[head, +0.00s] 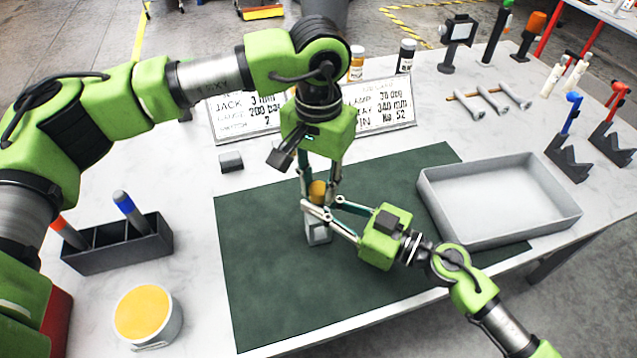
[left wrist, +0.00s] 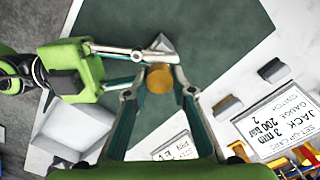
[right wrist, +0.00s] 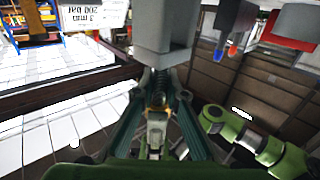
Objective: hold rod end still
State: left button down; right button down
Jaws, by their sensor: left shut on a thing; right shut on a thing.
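A brass-coloured round piece (head: 318,190) stands upright above a small grey block (head: 317,236) over the dark green mat (head: 270,290). My left gripper (head: 319,195) points down from above, its fingers shut around the brass piece; its round top (left wrist: 160,78) shows between the fingertips in the left wrist view. My right gripper (head: 315,212) reaches in from the right, its fingers shut on the grey piece just below the brass one. In the right wrist view the grey block (right wrist: 166,25) lies at the fingertips (right wrist: 160,78). The fingers hide the joint between the two pieces.
A grey tray (head: 500,200) stands empty at the mat's right. A dark holder (head: 118,245) with coloured-handled tools and a yellow-topped tub (head: 146,315) stand at the left. A sign (head: 385,105), bottles and stands are behind. The mat's front is clear.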

pick_arm(q)
jog(key=m, duration=0.7)
jog(key=c, duration=1.7)
grip_release()
jog(key=shift+r, duration=0.1)
jog(key=shift+r, duration=2.15)
jog(key=shift+c, duration=0.4)
